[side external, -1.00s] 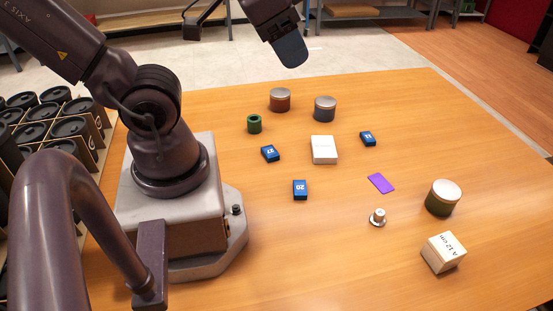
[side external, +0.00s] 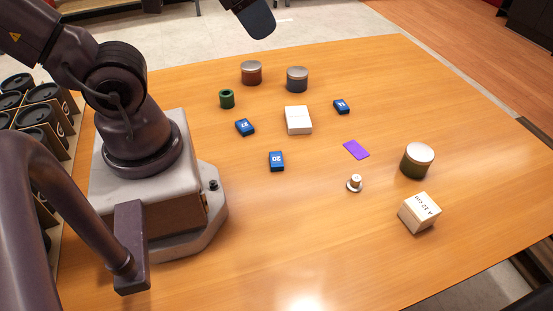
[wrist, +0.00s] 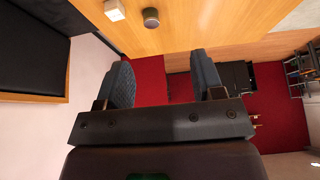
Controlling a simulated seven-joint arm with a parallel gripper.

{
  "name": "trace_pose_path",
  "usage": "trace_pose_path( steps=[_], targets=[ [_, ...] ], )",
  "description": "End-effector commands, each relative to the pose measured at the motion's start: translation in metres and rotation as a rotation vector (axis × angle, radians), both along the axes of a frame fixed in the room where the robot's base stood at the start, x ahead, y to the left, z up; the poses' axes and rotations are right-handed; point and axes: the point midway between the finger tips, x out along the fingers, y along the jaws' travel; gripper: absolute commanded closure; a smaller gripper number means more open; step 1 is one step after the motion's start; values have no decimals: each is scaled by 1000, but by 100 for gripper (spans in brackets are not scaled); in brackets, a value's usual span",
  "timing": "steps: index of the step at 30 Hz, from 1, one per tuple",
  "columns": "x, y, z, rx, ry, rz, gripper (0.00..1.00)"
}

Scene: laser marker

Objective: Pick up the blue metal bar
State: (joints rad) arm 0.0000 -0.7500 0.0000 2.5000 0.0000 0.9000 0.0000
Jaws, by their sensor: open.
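Three small blue bars with white numbers lie flat on the wooden table (side external: 330,250). One marked 20 (side external: 276,161) is nearest the camera, one (side external: 245,127) is behind it to the left, and one (side external: 342,106) is at the right beyond the white box. In the side view only a dark finger pad of my gripper (side external: 258,18) shows at the top edge, raised above the far side of the table. In the wrist view my gripper (wrist: 165,78) has its two fingers wide apart with nothing between them. No blue bar shows in the wrist view.
The front table is clear.

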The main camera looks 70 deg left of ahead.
Motion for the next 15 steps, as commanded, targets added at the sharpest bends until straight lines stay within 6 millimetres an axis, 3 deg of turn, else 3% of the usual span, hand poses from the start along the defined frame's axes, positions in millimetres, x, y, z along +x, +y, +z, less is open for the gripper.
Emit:
trace_pose_path(
  steps=[8,11,15],
  targets=[
    [3,0,-9,-2,47,-2,38],
    [7,1,-29,-16,148,6,38],
    [19,5,-71,-74,317,90,38]
  ],
)
